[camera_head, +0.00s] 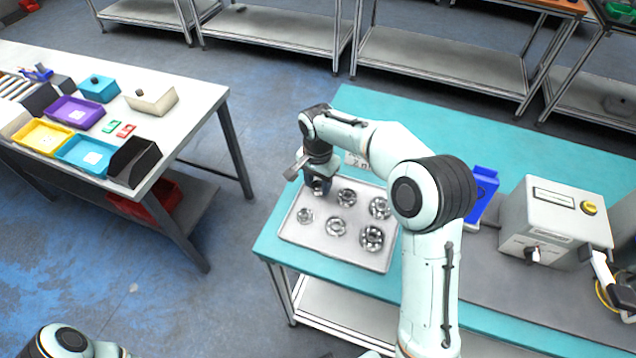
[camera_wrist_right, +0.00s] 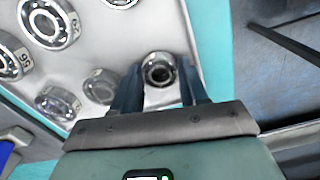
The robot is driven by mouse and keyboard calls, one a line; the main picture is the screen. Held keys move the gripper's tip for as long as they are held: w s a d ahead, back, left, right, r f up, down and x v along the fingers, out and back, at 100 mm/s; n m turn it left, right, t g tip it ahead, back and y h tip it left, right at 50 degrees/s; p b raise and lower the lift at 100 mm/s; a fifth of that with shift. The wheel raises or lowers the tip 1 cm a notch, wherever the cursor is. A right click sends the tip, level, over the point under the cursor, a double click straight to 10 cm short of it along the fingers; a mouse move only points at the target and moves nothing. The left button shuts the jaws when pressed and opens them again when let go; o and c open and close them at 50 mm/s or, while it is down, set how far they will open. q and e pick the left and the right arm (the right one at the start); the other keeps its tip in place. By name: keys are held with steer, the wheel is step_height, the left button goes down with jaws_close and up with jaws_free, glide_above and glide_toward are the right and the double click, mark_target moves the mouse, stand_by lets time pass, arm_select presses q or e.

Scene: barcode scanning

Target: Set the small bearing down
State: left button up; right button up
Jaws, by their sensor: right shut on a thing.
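My right gripper (camera_head: 318,184) points down over the back left corner of the grey tray (camera_head: 345,256). It is shut on a small bearing (camera_head: 319,187). In the right wrist view the small bearing (camera_wrist_right: 159,69) sits between the two fingertips (camera_wrist_right: 160,78), close to the tray's edge. I cannot tell whether it touches the tray floor. The tray holds several other bearings of different sizes, such as a small one (camera_head: 305,215) at front left and a large one (camera_head: 372,238) at front right. My left gripper is out of view.
The tray lies on a teal-topped table (camera_head: 290,227). A blue bin (camera_head: 484,190) and a grey box machine (camera_head: 553,222) stand to its right. A white table (camera_head: 205,100) with coloured bins, including a purple one (camera_head: 76,113), is across the aisle at left.

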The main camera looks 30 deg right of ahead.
steer(key=shift+f, duration=0.2)
steer(key=shift+f, duration=0.15)
steer(key=o, duration=0.8)
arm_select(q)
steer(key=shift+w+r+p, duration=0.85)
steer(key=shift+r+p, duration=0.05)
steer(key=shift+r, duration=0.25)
arm_select(e)
step_height(320, 180, up, 12)
steer(key=shift+r, duration=0.2)
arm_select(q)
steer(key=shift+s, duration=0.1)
arm_select(e)
steer(key=shift+f, duration=0.1)
